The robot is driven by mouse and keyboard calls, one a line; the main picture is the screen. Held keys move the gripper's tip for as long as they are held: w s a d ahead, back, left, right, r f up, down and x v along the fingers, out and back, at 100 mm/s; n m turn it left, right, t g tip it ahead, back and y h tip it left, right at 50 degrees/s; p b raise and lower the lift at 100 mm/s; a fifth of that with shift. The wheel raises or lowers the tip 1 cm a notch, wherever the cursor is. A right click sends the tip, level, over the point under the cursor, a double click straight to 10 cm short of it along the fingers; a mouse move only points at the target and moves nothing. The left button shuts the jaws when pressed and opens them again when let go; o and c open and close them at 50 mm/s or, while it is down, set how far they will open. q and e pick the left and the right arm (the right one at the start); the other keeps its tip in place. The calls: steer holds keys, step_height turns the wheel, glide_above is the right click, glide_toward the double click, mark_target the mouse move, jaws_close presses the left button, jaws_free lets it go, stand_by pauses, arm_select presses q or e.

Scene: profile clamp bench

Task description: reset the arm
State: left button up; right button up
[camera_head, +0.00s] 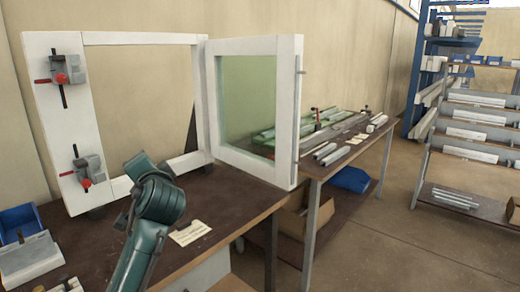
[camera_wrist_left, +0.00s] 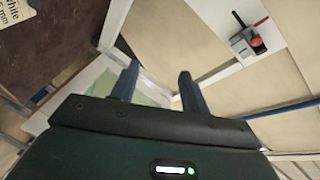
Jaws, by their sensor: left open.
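My left arm (camera_head: 150,215), dark green, comes in from the bottom of the head view and rises over the bench in front of the white window frame. In the left wrist view my left gripper (camera_wrist_left: 157,82) is open, with its two dark fingers apart and nothing between them. Its fingers show against the pale wall and white profiles. I cannot make out its fingertips in the head view, where the arm's own joint seems to hide them. My right gripper is in neither view.
The white frame (camera_head: 113,187) stands on the brown bench (camera_head: 235,200), bearing two red-knobbed clamps (camera_head: 62,72) (camera_head: 88,168). A glazed sash (camera_head: 287,110) stands open to its right. A paper card (camera_head: 190,232) lies near the arm. Blue bins (camera_head: 18,220) are at left; racks (camera_head: 480,125) stand right.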

arm_select(q)
steer(key=s+d+f+h+p, duration=0.1)
steer(key=s+d+f+h, duration=0.15)
steer(key=f, duration=0.55)
steer(key=s+d+f+m+g+h, duration=0.1)
steer(key=s+f+h, duration=0.15)
steer(key=f, duration=0.45)
steer(key=s+d+f+h+p, duration=0.1)
steer(key=s+d+f+h, duration=0.15)
steer(key=f, duration=0.55)
steer(key=s+d+f+n+g+h+p, duration=0.1)
steer(key=s+f, duration=0.5)
steer(key=s, duration=0.6)
steer(key=s+d+f+n+g+h+p, duration=0.1)
steer(key=s+d+f+n+h, duration=0.2)
steer(key=s, duration=0.9)
step_height(320, 180, down, 3)
steer(key=shift+d+f+n+g, duration=0.1)
steer(key=shift+d+n+g, duration=0.05)
steer(key=shift+n+g, duration=0.25)
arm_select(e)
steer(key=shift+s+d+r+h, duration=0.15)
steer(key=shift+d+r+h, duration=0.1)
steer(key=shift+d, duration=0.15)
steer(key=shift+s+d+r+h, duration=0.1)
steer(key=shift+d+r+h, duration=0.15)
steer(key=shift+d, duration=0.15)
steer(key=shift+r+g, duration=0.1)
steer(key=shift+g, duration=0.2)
